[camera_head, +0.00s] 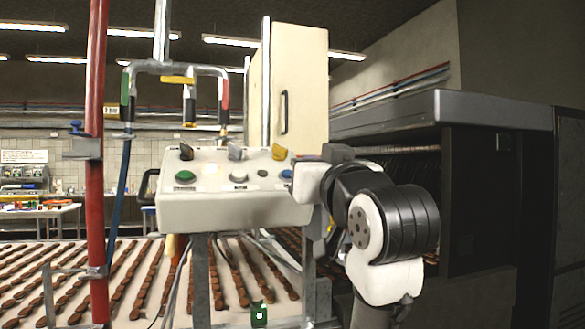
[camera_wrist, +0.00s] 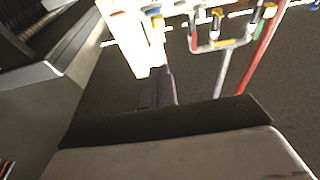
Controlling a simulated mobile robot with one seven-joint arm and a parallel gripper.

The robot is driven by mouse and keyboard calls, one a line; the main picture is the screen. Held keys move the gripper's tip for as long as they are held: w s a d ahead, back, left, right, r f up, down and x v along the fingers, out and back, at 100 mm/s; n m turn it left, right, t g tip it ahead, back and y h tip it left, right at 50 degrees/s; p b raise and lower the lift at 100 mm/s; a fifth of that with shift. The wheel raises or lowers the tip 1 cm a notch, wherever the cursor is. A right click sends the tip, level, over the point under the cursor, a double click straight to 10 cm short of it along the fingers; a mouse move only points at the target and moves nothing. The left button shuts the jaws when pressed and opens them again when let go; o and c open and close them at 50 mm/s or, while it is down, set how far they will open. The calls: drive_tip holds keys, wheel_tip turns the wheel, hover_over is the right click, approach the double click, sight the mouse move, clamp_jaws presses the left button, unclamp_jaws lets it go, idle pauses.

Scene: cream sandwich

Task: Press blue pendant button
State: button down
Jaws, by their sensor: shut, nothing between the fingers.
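The pendant is a white control box (camera_head: 235,208) in the middle of the head view. Its blue button (camera_head: 287,173) sits at the right end of the row on its sloped face. My gripper (camera_wrist: 157,74) shows in the wrist view as dark fingers held together, with nothing between them. In the head view my white and black wrist is at the box's right end, close to the blue button. The fingertips are not clear there, so I cannot tell whether they touch the button. I cannot make out the blue button in the wrist view.
A green button (camera_head: 185,176), a white button (camera_head: 239,176) and a yellow switch (camera_head: 279,152) share the box. A red pole (camera_head: 96,190) stands left. A conveyor (camera_head: 130,285) with rows of brown biscuits runs behind and below. A dark machine (camera_head: 480,190) stands right.

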drive_tip(key=p+x, duration=0.2)
drive_tip(key=x, duration=0.1)
drive_tip(key=f+p+x, duration=0.1)
drive_tip(key=p+x, duration=0.1)
drive_tip(key=x, duration=0.2)
drive_tip(key=f+p+x, duration=0.1)
drive_tip(key=p+x, duration=0.1)
drive_tip(key=x, duration=0.1)
drive_tip(key=shift+w+a, duration=0.25)
drive_tip(key=shift+w, duration=0.35)
drive_tip(key=shift+w+a+f, duration=0.1)
drive_tip(key=shift+w+f, duration=0.15)
drive_tip(key=shift+f, duration=0.4)
